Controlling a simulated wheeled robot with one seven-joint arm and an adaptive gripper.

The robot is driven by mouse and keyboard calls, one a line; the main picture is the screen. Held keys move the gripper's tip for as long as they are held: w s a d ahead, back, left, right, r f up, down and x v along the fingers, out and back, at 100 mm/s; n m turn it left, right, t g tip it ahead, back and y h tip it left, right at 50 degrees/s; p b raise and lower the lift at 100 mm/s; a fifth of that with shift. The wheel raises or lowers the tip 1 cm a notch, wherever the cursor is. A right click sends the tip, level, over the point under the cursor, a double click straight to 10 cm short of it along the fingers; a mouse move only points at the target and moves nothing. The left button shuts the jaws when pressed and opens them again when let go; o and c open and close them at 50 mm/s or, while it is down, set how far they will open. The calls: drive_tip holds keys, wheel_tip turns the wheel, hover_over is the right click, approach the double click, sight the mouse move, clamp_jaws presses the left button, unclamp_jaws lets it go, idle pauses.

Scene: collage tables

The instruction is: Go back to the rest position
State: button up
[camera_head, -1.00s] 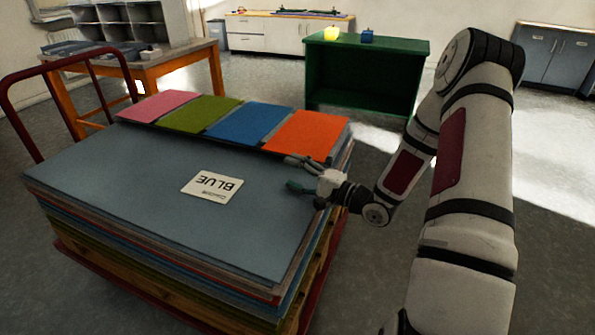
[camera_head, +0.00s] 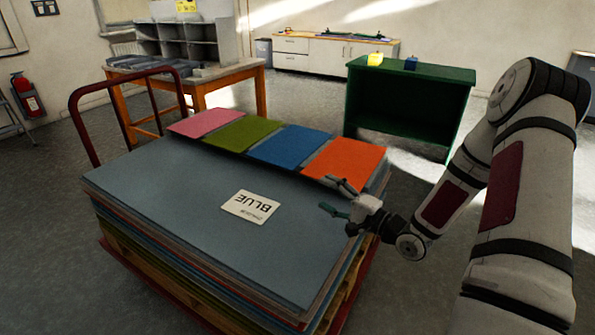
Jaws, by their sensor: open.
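My gripper (camera_head: 331,196) hangs over the right side of a tall stack of coloured sheets (camera_head: 190,197), with its fingers apart and nothing between them. Its fingers point left, toward a white card (camera_head: 250,206) reading BLUE, which looks upside down from here. The card lies flat on the grey-blue top sheet, clear of the gripper. Pink (camera_head: 205,122), green (camera_head: 243,134), blue (camera_head: 288,147) and orange (camera_head: 343,162) sheets lie in a row along the stack's far edge. The gripper is just in front of the orange sheet.
The stack rests on a red-framed cart (camera_head: 76,122). A green cabinet (camera_head: 412,100) behind it bears a yellow object (camera_head: 375,60) and a blue one (camera_head: 410,63). An orange wooden table (camera_head: 230,75) with grey shelves stands back left. Open floor lies between the cart and cabinet.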

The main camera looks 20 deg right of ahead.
drive_tip(key=shift+w, duration=0.1)
drive_tip(key=shift+w+a+n+g+h, duration=0.25)
drive_tip(key=shift+w+n+g+h, duration=0.25)
drive_tip(key=shift+n+g, duration=0.4)
drive_tip(key=shift+w+n+g+h, duration=0.25)
drive_tip(key=shift+n+g+h, duration=0.25)
drive_tip(key=shift+n, duration=0.2)
drive_tip(key=shift+d+r+n+g+h, duration=0.25)
drive_tip(key=shift+r+n+g+h, duration=0.1)
drive_tip(key=shift+n+g+h, duration=0.35)
drive_tip(key=s+r+n+g+h, duration=0.4)
drive_tip(key=s+r+g+h, duration=0.3)
drive_tip(key=s+r, duration=0.6)
drive_tip(key=s+a+r+n+g+y, duration=0.15)
drive_tip(key=s+a, duration=0.25)
drive_tip(key=s, duration=0.5)
drive_tip(key=s+a+r+n+g, duration=0.15)
drive_tip(key=s+a, duration=0.25)
drive_tip(key=s, duration=0.5)
drive_tip(key=s+a+n+g+y, duration=0.15)
drive_tip(key=s+a, duration=0.25)
drive_tip(key=s, duration=0.6)
wheel_tip(320, 180, up, 23)
drive_tip(key=t+p, duration=0.3)
drive_tip(key=p, duration=1.8)
drive_tip(key=shift+a+n+t, duration=0.15)
drive_tip(key=shift+n+t, duration=0.2)
